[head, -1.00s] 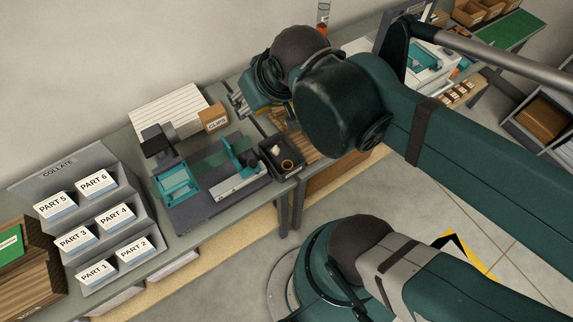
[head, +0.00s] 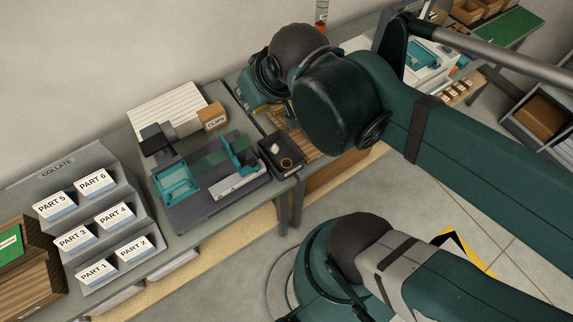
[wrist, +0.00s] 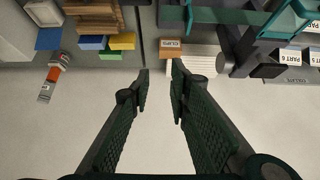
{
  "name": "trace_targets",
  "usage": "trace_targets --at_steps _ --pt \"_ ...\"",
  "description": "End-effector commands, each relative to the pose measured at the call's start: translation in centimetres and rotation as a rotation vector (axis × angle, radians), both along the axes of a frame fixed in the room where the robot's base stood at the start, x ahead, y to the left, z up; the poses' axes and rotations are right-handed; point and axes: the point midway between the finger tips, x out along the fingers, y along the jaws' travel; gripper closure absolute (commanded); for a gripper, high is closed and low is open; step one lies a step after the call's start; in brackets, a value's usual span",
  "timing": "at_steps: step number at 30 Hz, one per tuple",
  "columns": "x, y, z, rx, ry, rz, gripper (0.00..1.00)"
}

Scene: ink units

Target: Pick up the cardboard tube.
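I cannot make out the cardboard tube for certain. A small brown ring (head: 286,163), perhaps a tube's end or a roll, shows in a dark bin (head: 268,168) on the bench in the head view. My gripper (wrist: 159,76) is open in the wrist view, its two green padded fingers apart with nothing between them. It points toward the pale wall and the bench's back edge. In the head view my arm hides most of the gripper.
The clips box (head: 212,117) stands beside a white ribbed stack (head: 165,110). The collate rack (head: 60,172) with part stacks is at the left. A slim orange-and-clear container (head: 322,14) stands behind my arm. Blue and yellow blocks (wrist: 122,41) show in the wrist view.

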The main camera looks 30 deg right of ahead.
Motion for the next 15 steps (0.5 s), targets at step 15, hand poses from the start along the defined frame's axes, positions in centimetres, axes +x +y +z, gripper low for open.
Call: trace_targets --at_steps 15 --pt "0.7 -0.9 -4.0 0.090 0.077 -0.172 0.81"
